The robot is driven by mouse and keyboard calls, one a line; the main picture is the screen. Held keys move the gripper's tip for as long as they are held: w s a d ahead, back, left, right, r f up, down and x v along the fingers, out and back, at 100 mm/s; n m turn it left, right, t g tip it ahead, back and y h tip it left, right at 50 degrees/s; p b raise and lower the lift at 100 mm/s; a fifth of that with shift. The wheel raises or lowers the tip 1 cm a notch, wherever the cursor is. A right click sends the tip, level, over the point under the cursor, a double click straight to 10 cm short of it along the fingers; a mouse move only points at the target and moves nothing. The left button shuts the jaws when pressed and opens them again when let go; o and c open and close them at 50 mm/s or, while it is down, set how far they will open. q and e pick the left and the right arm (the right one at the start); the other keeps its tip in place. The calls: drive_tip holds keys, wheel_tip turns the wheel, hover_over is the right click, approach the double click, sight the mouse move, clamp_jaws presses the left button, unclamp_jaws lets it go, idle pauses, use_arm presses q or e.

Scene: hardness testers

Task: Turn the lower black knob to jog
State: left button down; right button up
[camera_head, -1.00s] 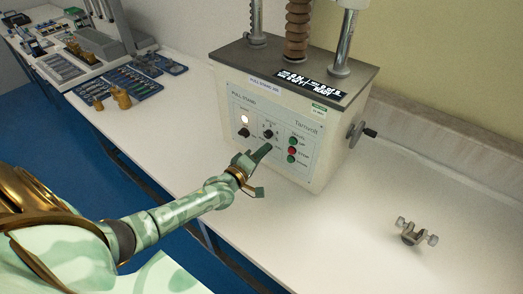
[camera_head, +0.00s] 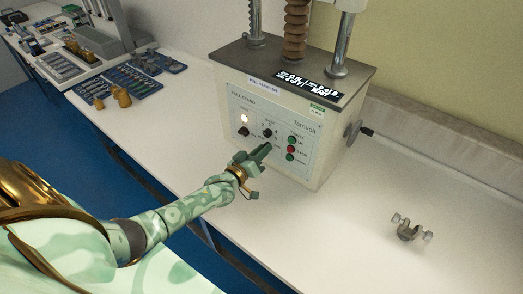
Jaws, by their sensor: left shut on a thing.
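The pull stand (camera_head: 300,150) is a cream box with a dark top. Its front panel has a lit white lamp (camera_head: 244,118), a black knob (camera_head: 243,131) below the lamp and another black knob (camera_head: 267,131) to the right. My left gripper (camera_head: 264,149) reaches the panel just below that right-hand knob. Its fingers are shut at the panel and cover this spot. What they hold, apparently the lower black knob, is hidden behind them. The knob setting cannot be read. My right gripper is not in view.
Green and red buttons (camera_head: 291,149) sit right of my fingers. A crank (camera_head: 354,132) sticks out of the stand's right side. A small metal clamp (camera_head: 408,232) lies on the white bench (camera_head: 330,235). Tool trays (camera_head: 130,85) stand at the back left. The bench front is clear.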

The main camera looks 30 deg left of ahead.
use_arm(q)
drive_tip(key=shift+f, duration=0.15)
drive_tip(key=c, duration=1.3)
unclamp_jaws()
drive_tip(key=shift+o, duration=0.2)
drive_tip(key=shift+s, duration=0.1)
drive_tip(key=s+a+p, duration=0.1)
drive_tip(key=s+p, duration=0.2)
drive_tip(key=s, duration=1.3)
drive_tip(key=shift+a, duration=0.15)
